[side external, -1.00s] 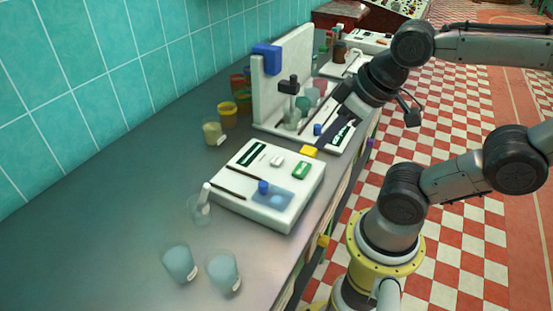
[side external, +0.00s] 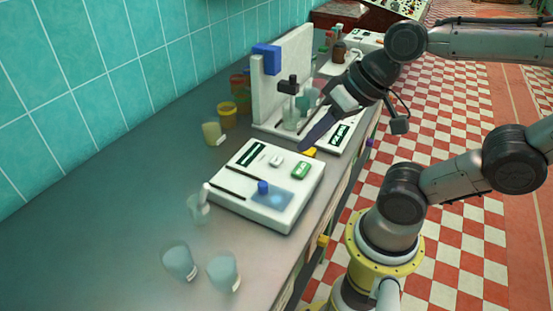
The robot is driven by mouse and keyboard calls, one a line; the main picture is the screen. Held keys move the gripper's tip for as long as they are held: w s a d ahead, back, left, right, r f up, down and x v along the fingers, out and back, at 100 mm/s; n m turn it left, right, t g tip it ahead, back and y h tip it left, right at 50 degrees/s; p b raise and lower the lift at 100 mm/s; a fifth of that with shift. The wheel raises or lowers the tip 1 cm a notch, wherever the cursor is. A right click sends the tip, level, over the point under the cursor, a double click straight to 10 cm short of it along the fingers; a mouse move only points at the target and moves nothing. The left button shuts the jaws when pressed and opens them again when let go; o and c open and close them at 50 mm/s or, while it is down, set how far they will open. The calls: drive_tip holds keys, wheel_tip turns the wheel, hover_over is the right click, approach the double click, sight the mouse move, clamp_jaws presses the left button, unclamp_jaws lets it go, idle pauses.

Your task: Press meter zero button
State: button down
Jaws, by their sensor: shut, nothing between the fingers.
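The white meter box (side external: 230,200) stands on the grey bench. Its top has a dark display (side external: 251,153), a small white button (side external: 276,160), a green panel (side external: 301,170) and a blue-capped knob (side external: 263,187). Labels are too small to read, so I cannot tell which control is the zero button. My gripper (side external: 303,148) is shut and empty, its dark fingers slanting down to the left. The tips appear just beyond the meter's back edge, near the white button and green panel. I cannot tell their height above the bench.
A second white instrument (side external: 340,135) with an upright white panel (side external: 272,92) stands behind, partly hidden by my gripper. A yellow block (side external: 310,152) is by the fingertips. Cups (side external: 180,262) stand in front, and orange jars (side external: 227,115) at the back. The bench's left side is clear.

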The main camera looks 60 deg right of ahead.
drive_tip(key=w+a+m+y, duration=0.1)
drive_tip(key=w+m+y, duration=0.1)
drive_tip(key=w+m, duration=0.45)
drive_tip(key=m+t+h, duration=0.2)
drive_tip(key=m+t, duration=0.1)
drive_tip(key=m, duration=1.2)
hover_over(281, 160)
wheel_tip(281, 160, down, 5)
drive_tip(key=shift+d+f, duration=0.15)
drive_tip(key=shift+f, duration=4.4)
drive_tip(key=shift+f, duration=0.15)
drive_tip(key=shift+f, duration=0.25)
